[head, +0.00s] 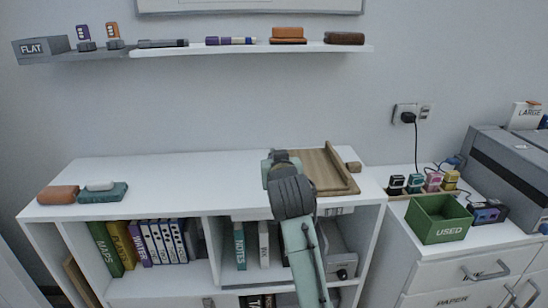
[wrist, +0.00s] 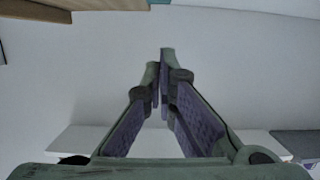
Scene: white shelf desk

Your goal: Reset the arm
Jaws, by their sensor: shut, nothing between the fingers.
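My arm rises from the bottom of the head view, and its end is over the white desk top (head: 170,170), left of the wooden tray (head: 318,172). In the wrist view my gripper (wrist: 163,70) has its two purple-padded fingers converging at the tips, shut with nothing between them. A pale plain surface lies behind the fingers. The gripper's fingers are hard to make out in the head view.
A brown block (head: 58,194) and a teal block with a white piece on it (head: 103,192) sit at the desk's left. A green bin (head: 438,219) stands on the right cabinet. A wall shelf (head: 240,50) holds small items above. The desk's middle left is clear.

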